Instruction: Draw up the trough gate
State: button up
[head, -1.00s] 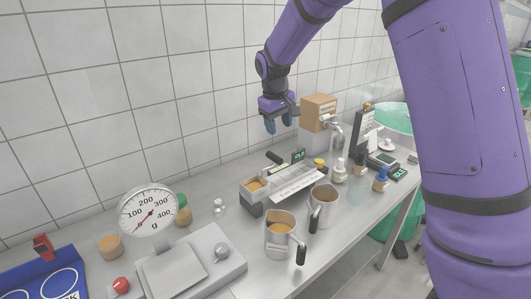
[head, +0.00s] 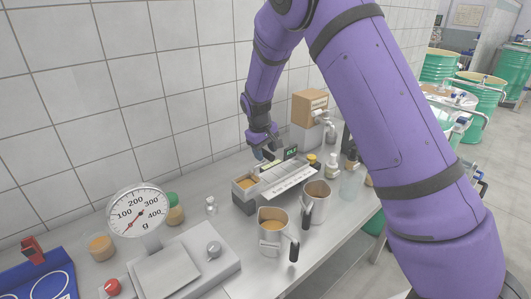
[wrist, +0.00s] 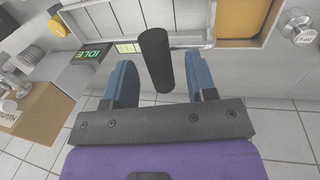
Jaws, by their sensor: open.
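The trough (head: 238,192) stands on the bench in the head view, with orange material at its left end. In the wrist view the trough's metal edge (wrist: 190,44) runs across the top, with orange material inside. A black cylindrical handle (wrist: 154,50), apparently the gate's, stands up at the trough. My gripper (head: 263,151) is over the trough's back side. In the wrist view its blue fingers (wrist: 162,75) are open, one on each side of the handle, with gaps to both. The gate plate itself is hidden or not clear.
A display reading IDLE (wrist: 92,52) is close beside one finger. Two metal jugs, one filled (head: 272,226) and one to its right (head: 315,191), stand in front of the trough. A dial scale (head: 138,214) is at left. A cardboard box (head: 309,107) is behind.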

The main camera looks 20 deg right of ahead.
jog(key=shift+d+f, duration=0.1)
jog(key=shift+f, duration=0.35)
grip_shut()
jog(key=shift+w+r, duration=0.15)
jog(key=shift+r, duration=1.85)
grip_release()
notch_tip(320, 180, up, 11)
jog(key=s+a, duration=0.1)
jog(key=a, duration=0.1)
jog(key=shift+f, duration=0.2)
